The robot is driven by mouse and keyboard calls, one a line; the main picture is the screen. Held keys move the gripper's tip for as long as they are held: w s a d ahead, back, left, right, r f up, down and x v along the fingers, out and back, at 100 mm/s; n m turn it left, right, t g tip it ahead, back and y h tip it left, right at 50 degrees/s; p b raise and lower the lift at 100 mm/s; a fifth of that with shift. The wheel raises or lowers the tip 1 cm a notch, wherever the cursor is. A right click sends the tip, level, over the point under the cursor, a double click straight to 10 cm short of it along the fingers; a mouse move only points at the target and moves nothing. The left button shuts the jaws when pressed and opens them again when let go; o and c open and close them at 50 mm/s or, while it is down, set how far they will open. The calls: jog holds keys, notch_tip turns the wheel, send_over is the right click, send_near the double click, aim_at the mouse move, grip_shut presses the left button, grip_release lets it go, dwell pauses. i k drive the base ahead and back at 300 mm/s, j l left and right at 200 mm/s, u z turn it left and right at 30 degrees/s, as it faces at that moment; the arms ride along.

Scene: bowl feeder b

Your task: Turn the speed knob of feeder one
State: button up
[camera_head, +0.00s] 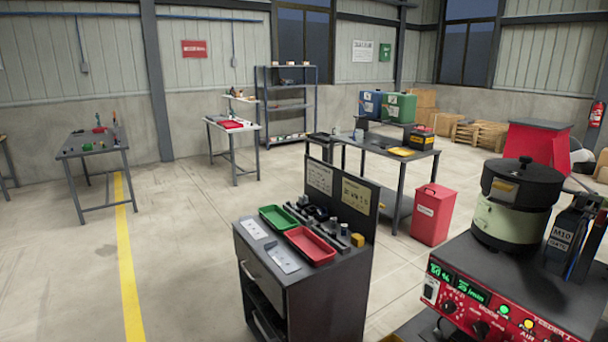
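The feeder (520,275) stands at the lower right, with a red front panel partly cut off by the frame's bottom edge. Its panel lettering seems to read FEEDER 1. A black speed knob (449,307) sits on the panel's left, under small lettering that seems to read SPEED. A second black knob (481,328) is to its right, under MODE. Two green displays (458,283) glow above them; their figures are hard to read. A round bowl with a black lid (522,180) sits on top. The knob's exact pointer angle is too small to tell. My gripper is not in view.
A dark cabinet (262,290) with green and red trays stands left of the feeder. A red bin (434,214) and a workbench (385,148) stand behind. A dark upright part marked M10 (562,238) is beside the bowl.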

aim_at(448, 307)
jog(key=i+l+z, duration=0.15)
jog(key=l+z, duration=0.25)
jog(key=i+l+z, duration=0.15)
jog(key=z, duration=0.2)
